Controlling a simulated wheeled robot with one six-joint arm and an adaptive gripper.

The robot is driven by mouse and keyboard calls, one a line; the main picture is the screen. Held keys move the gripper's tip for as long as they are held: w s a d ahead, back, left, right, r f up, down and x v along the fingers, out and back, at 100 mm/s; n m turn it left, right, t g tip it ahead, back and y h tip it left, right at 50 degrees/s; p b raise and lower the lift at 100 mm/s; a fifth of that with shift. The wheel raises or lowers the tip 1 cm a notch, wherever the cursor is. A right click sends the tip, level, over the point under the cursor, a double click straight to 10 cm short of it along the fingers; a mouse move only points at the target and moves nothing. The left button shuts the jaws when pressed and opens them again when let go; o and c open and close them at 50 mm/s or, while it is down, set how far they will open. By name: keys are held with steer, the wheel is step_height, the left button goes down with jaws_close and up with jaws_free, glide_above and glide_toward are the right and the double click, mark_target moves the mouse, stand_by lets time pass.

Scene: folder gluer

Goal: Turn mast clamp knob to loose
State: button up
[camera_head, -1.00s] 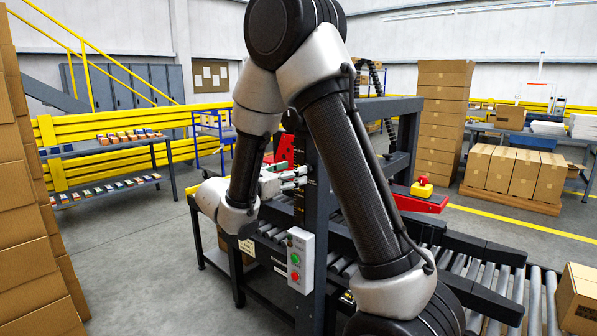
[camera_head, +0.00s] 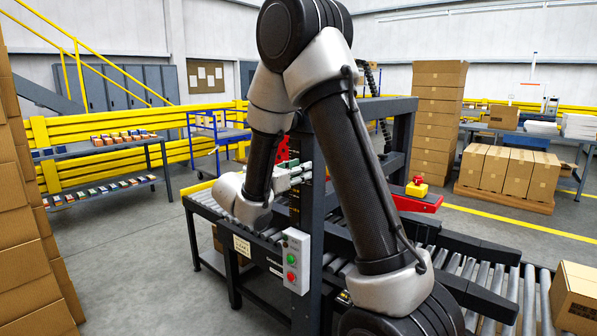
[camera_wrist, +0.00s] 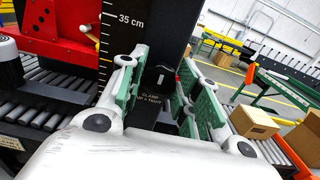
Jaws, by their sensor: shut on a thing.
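In the wrist view the mast clamp knob (camera_wrist: 160,78) is a small black knob with a light mark, on a dark plate. White lettering below it reads "CLAMP" and "TIGHT"; the rest is hard to read. My gripper (camera_wrist: 161,88) has its green-padded fingers on either side of the knob, shut on it. In the head view my gripper (camera_head: 293,176) is at the dark upright mast (camera_head: 322,215); the knob is hidden there. The mast's scale (camera_wrist: 104,45) shows "35 cm" left of my fingers.
A red machine part (camera_wrist: 62,35) is left of the scale, above conveyor rollers (camera_wrist: 45,95). In the head view a grey box with green and red buttons (camera_head: 297,262) hangs below my gripper. A yellow-and-red switch (camera_head: 416,188) is to the right. Open floor lies left.

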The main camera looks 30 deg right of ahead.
steer(key=shift+n, duration=0.4)
steer(key=shift+w+a+f+n, duration=0.1)
steer(key=shift+n, duration=4.15)
steer(key=shift+w+f+n, duration=0.1)
steer(key=shift+n, duration=4.15)
steer(key=o, duration=1)
steer(key=v, duration=1.2)
